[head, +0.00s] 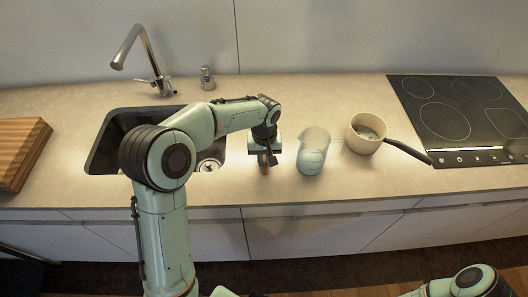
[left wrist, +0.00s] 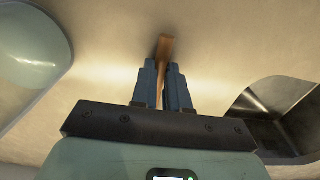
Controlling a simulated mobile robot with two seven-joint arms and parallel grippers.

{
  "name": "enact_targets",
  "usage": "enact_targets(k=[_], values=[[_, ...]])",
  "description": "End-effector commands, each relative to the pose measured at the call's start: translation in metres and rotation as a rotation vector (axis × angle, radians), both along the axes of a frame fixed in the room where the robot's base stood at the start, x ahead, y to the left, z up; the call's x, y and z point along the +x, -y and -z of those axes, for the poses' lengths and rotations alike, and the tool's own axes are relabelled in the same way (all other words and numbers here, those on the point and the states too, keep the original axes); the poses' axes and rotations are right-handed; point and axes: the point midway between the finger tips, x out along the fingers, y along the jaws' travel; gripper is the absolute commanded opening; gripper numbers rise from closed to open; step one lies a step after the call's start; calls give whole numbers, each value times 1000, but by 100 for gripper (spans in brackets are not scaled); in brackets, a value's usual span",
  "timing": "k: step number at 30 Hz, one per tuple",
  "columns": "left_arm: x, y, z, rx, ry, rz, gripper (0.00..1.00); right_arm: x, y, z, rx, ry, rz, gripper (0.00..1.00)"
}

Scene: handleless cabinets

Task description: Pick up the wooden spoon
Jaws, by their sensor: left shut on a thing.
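The wooden spoon (left wrist: 166,44) shows in the left wrist view as a narrow brown strip between the two blue fingers. My left gripper (left wrist: 164,82) is shut on it. In the head view my left gripper (head: 267,158) points down at the counter between the sink and a clear container, and a small brown bit of the spoon (head: 265,170) shows at its fingertips. The rest of the spoon is hidden by the gripper. I cannot tell whether the spoon touches the counter. My right gripper is not in view; only part of my right arm shows at the bottom right.
A cream pot (head: 365,135) with a dark handle is farther right, beside the black cooktop (head: 432,112). The sink (head: 107,150) lies left. A wooden board (head: 20,150) is at far left.

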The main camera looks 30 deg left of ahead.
Motion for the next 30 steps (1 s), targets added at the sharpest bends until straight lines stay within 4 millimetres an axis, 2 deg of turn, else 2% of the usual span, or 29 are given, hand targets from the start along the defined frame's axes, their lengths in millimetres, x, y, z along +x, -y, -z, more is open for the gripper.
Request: enact_targets(k=[5, 15, 21, 25, 30], values=[[1, 0, -28, 0, 7, 0, 0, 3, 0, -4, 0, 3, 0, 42], [2, 0, -126, -1, 9, 0, 0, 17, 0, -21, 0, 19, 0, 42], [2, 0, -172, 0, 7, 0, 0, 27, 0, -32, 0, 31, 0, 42], [1, 0, -189, 0, 5, 1, 0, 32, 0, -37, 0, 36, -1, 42], [0, 0, -198, 0, 1, 0, 0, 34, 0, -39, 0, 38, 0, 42]])
